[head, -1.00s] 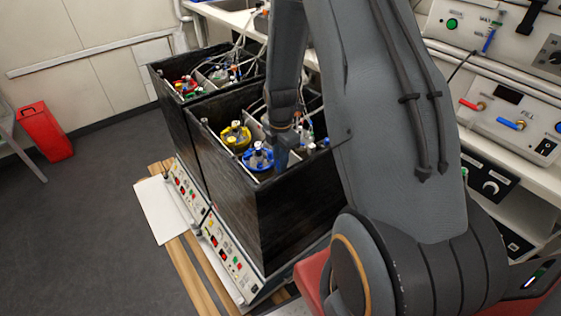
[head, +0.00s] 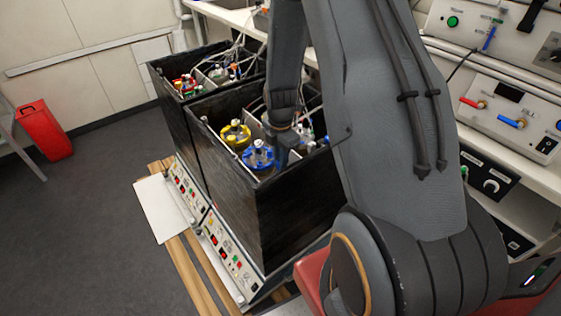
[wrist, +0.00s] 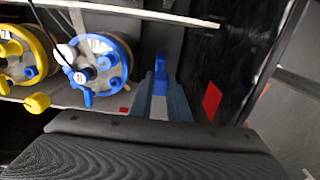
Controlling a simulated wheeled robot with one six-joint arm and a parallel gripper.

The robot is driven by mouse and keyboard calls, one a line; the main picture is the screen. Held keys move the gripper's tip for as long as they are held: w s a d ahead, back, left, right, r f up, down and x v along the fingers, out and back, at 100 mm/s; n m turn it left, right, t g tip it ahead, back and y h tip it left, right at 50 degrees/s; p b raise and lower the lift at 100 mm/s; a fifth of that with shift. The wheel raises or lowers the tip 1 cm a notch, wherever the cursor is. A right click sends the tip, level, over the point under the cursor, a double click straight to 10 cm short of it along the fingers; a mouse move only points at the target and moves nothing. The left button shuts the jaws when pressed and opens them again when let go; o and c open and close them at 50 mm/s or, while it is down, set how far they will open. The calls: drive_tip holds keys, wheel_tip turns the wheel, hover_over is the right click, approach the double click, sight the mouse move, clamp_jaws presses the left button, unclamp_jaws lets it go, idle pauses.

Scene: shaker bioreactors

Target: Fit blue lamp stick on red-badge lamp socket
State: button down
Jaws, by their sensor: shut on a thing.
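In the wrist view my gripper (wrist: 160,98) is shut on the blue lamp stick (wrist: 160,68), whose blue end shows beyond the fingertips. A red badge (wrist: 212,101) is on the dark box wall just right of my gripper. No socket shape can be made out beside the badge. In the head view my gripper (head: 283,158) is inside the front black box (head: 300,215), near its front wall and right of the blue-ringed vessel (head: 258,155). The stick cannot be told apart there.
A yellow-ringed vessel (head: 236,134) stands behind the blue one. Tubes and a light divider (wrist: 130,10) lie close by in the box. A second black box (head: 175,100) stands behind. A bench with instruments (head: 510,115) is on the right.

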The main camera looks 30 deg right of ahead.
drive_tip(key=c, duration=1.6)
unclamp_jaws()
drive_tip(key=shift+r+b, duration=0.75)
drive_tip(key=shift+r, duration=3.15)
drive_tip(key=s+a+r+m, duration=0.3)
drive_tip(key=s+m, duration=0.2)
drive_tip(key=m, duration=0.1)
drive_tip(key=s+a+r+m, duration=0.3)
drive_tip(key=s+a+m, duration=0.1)
drive_tip(key=m, duration=0.3)
drive_tip(key=s+a+r+m+t, duration=0.1)
drive_tip(key=s+a+r+m, duration=0.2)
drive_tip(key=s+m, duration=0.4)
drive_tip(key=shift+a+r, duration=0.4)
drive_tip(key=shift+r, duration=0.15)
